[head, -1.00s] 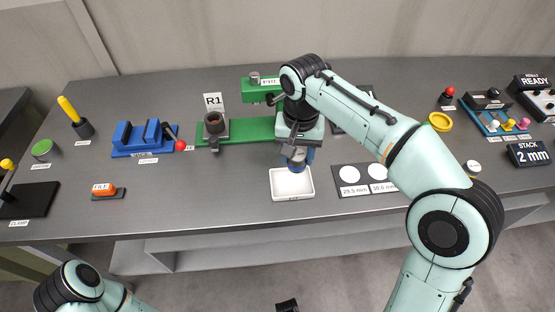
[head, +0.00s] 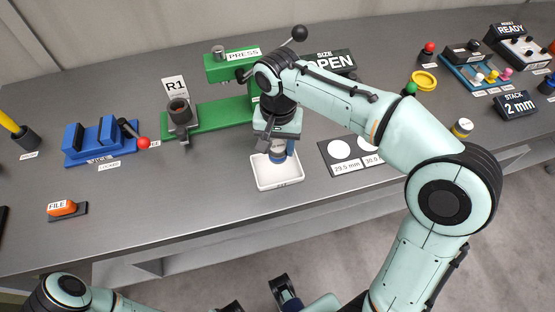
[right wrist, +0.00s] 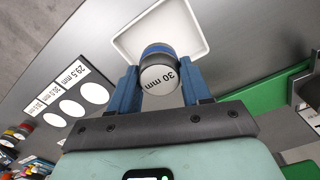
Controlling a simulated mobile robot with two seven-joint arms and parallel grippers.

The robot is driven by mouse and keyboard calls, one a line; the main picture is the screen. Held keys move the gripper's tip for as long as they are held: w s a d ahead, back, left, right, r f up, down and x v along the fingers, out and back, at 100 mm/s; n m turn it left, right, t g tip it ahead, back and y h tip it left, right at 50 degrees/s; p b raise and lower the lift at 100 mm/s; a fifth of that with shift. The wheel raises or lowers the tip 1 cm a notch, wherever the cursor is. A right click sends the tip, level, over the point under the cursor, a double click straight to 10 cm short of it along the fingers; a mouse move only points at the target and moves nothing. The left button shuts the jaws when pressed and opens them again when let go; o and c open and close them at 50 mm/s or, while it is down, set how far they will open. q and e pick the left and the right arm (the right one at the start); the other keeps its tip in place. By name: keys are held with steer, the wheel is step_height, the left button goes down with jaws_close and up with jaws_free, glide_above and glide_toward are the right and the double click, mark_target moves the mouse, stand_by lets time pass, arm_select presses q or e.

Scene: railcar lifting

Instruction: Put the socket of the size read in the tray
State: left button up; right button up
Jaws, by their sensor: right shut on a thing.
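My right gripper (head: 279,152) is shut on a socket (head: 278,157) with a blue band. The right wrist view shows the socket's top (right wrist: 161,78), which reads "30 mm", between the two blue fingers. The socket is over the white tray (head: 277,186), which also shows in the right wrist view (right wrist: 198,22). I cannot tell whether the socket touches the tray floor. A display (head: 328,61) behind my arm reads "SIZE OPEN".
A green press (head: 222,122) with an R1 sign (head: 175,88) stands behind the tray. A mat (head: 345,170) with white circles marked 29.5 mm and 30.0 mm lies to the right.

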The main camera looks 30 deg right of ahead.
mark_target(278, 144)
steer(key=shift+f+b, duration=0.5)
steer(key=shift+f, duration=2.35)
steer(key=shift+f, duration=0.1)
steer(key=o, duration=1.2)
steer(key=shift+c, duration=0.2)
step_height(278, 144, up, 12)
steer(key=p, duration=0.2)
steer(key=shift+p, duration=0.35)
